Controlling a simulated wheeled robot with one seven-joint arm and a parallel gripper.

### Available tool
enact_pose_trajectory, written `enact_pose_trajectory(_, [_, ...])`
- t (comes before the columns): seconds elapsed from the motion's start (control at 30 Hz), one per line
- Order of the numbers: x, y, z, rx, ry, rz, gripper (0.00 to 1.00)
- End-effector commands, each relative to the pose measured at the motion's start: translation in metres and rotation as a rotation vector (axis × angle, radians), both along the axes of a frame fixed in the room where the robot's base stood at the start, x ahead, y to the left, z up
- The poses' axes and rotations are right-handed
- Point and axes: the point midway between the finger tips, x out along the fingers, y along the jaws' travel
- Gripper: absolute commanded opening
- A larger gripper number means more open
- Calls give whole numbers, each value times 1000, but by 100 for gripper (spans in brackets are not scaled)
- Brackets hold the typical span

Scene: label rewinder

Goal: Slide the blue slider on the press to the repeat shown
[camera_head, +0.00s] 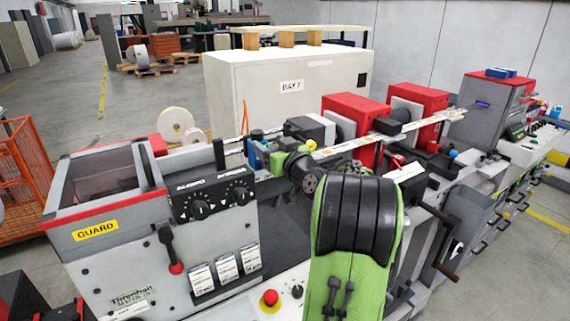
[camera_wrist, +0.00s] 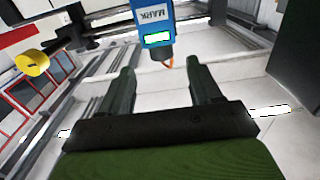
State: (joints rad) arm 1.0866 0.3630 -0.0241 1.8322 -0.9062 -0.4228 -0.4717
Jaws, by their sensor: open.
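The blue slider (camera_wrist: 152,22), lettered "MARK" with a small lit green-white window, shows at the top of the wrist view. It sits on a dark rail, beyond and between my fingertips. My gripper (camera_wrist: 160,82) is open and empty, with its two dark fingers apart; the slider does not appear to be between them. In the head view a small blue part (camera_head: 251,153) shows at the rail left of my wrist; my green and black arm covers much of the press there. The repeat value cannot be read.
A grey press housing (camera_head: 115,235) with a GUARD label, a black knob panel (camera_head: 214,194), a red-tipped lever (camera_head: 171,250) and a red button (camera_head: 270,298) stand at left. Red units (camera_head: 415,112) and a label web lie behind my arm. A yellow knob (camera_wrist: 32,63) is near the rail.

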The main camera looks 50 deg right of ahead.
Motion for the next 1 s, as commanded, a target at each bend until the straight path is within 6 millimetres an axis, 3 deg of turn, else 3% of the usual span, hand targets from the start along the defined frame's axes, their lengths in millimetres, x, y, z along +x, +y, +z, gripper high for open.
enact_pose_trajectory(0.2, [-59, 18, -5, -3, -1, -6, 63])
enact_pose_trajectory(0.4, [-86, 27, -3, -1, 0, -2, 63])
enact_pose_trajectory(1.0, [-88, 28, -1, -1, 0, 0, 63])
